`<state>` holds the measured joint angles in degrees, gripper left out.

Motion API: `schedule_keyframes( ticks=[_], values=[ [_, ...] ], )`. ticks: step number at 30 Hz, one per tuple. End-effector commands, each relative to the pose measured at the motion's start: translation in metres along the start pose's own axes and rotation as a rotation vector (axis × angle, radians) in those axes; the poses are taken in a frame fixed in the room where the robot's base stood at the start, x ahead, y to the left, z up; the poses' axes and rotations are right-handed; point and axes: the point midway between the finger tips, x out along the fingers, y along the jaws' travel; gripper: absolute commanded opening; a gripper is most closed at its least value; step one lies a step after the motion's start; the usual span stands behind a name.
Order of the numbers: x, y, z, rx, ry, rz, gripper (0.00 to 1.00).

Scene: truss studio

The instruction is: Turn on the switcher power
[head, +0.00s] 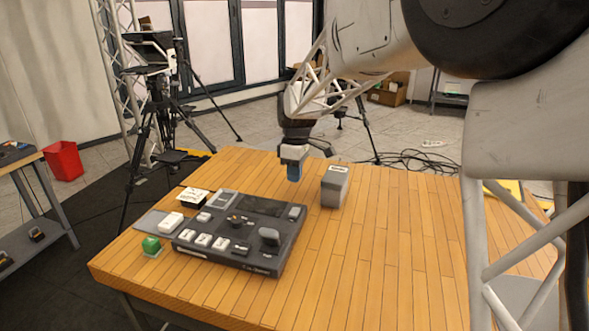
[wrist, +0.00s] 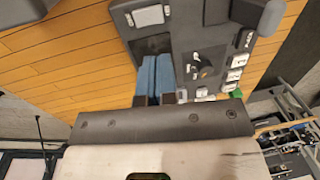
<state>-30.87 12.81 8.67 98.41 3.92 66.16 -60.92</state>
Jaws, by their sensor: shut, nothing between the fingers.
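The switcher (head: 240,232) is a dark grey panel lying on the wooden table. It carries several white buttons, a small knob near its middle and a dark lever (head: 269,237) at its right side. A white rectangular rocker or button (head: 294,212) sits at its far right corner; I cannot tell for sure which control is the power. My gripper (head: 293,173) hangs above the table just beyond the switcher's far edge, pointing down, with blue fingers shut and empty. In the wrist view, the blue fingers (wrist: 157,78) lie together, with the switcher (wrist: 205,50) beyond them.
A grey box (head: 335,186) with a label stands on the table right of my gripper. A green block (head: 151,246) and a white-topped item (head: 193,197) lie left of the switcher. The table (head: 400,240) is clear on the right. Tripods stand behind it.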

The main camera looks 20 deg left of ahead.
Motion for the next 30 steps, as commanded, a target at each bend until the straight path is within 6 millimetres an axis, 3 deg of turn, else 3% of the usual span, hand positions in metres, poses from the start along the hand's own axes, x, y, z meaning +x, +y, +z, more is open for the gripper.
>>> schedule_keyframes(
  ticks=[18, 30],
  values=[
    [0.089, 0.0, 0.0, 0.0, -0.001, -0.001, 0.0],
    [0.108, 0.0, 0.0, 0.0, 0.0, 0.0, 0.0]
  ],
)
